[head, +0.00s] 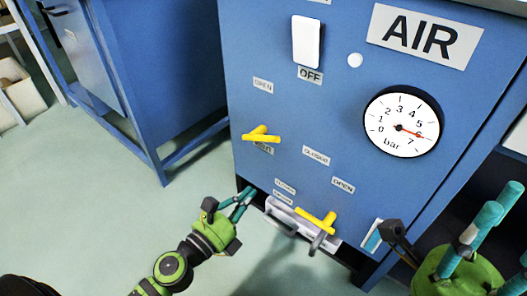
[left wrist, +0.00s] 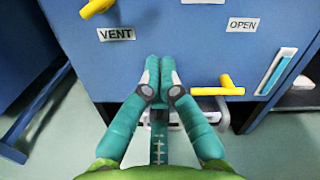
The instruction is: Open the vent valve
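The vent valve's yellow handle (head: 262,137) sits on the blue panel and lies roughly level. An OPEN label (head: 263,86) is above it, and a partly covered label is just below. In the left wrist view the handle (left wrist: 97,8) is cut by the top edge, above the VENT label (left wrist: 116,34). My left gripper (head: 250,192) is below this handle, apart from it, by the panel's lower edge. Its fingertips (left wrist: 160,68) are together with nothing between them. My right gripper (head: 500,205) is at the lower right, partly cut off; its opening is unclear.
A second yellow handle (head: 317,222) is to the right of my left gripper, near another OPEN label (head: 343,184). The pressure gauge (head: 402,122) points near 6 bar. A white switch (head: 306,42) is above an OFF label. Free floor (head: 100,200) lies left.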

